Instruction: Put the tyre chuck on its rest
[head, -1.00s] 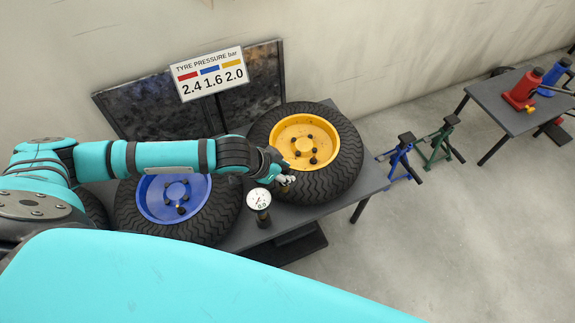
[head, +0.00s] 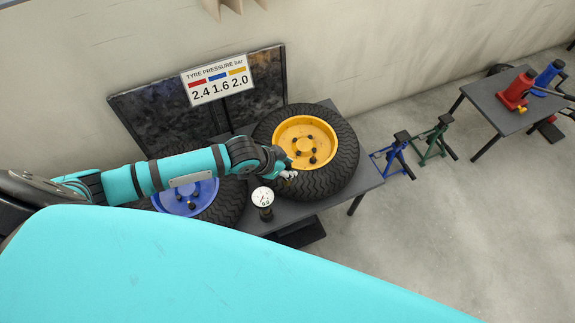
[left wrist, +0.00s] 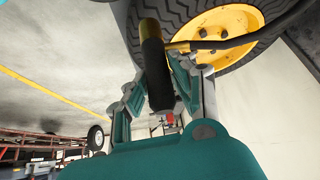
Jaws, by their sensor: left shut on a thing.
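My left gripper (head: 288,175) is at the near left edge of the yellow-rimmed wheel (head: 305,140) in the head view. The left wrist view shows its fingers (left wrist: 172,62) shut on the tyre chuck (left wrist: 154,70), a dark cylinder with a brass-coloured end and a black hose running right. In the head view the chuck is too small and covered to make out. A round gauge (head: 263,196) stands on the table just left of and below the gripper. I cannot make out the chuck's rest. My right gripper is not in view.
The blue-rimmed wheel (head: 190,195) lies on the table (head: 340,196), partly behind my arm. A pressure sign (head: 217,80) stands behind. Blue (head: 393,155) and green (head: 435,143) stands are on the floor to the right. A side table (head: 497,108) holds red and blue jacks.

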